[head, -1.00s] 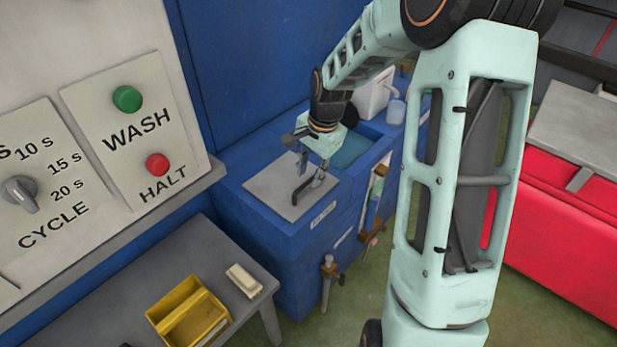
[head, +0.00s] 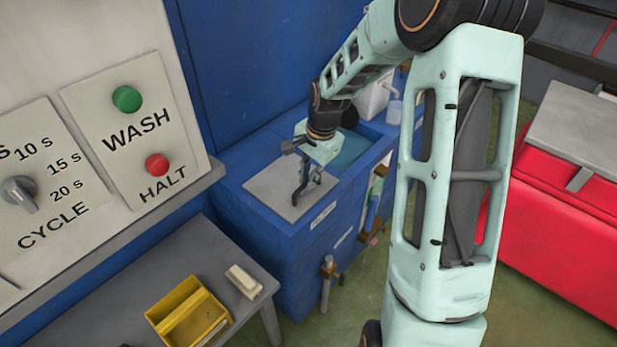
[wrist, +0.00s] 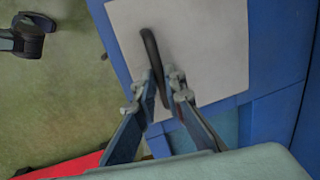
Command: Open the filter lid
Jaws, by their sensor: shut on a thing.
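The filter lid (head: 262,190) is a flat, pale grey plate lying level on top of the blue cabinet. It fills much of the wrist view's upper middle (wrist: 210,50). A dark curved handle (wrist: 149,42) stands on the lid. My gripper (head: 308,181) points down over the lid's right part. In the wrist view its fingers (wrist: 160,84) are shut on the handle, one on each side. The handle's far end sticks out beyond the fingertips. The lid shows no clear tilt.
The blue cabinet (head: 285,239) has an open basin (head: 348,150) behind the lid. A control panel with a green button (head: 127,99) is at left. A grey bench (head: 135,290) holds a yellow bin (head: 181,304). A red chest (head: 560,220) stands at right.

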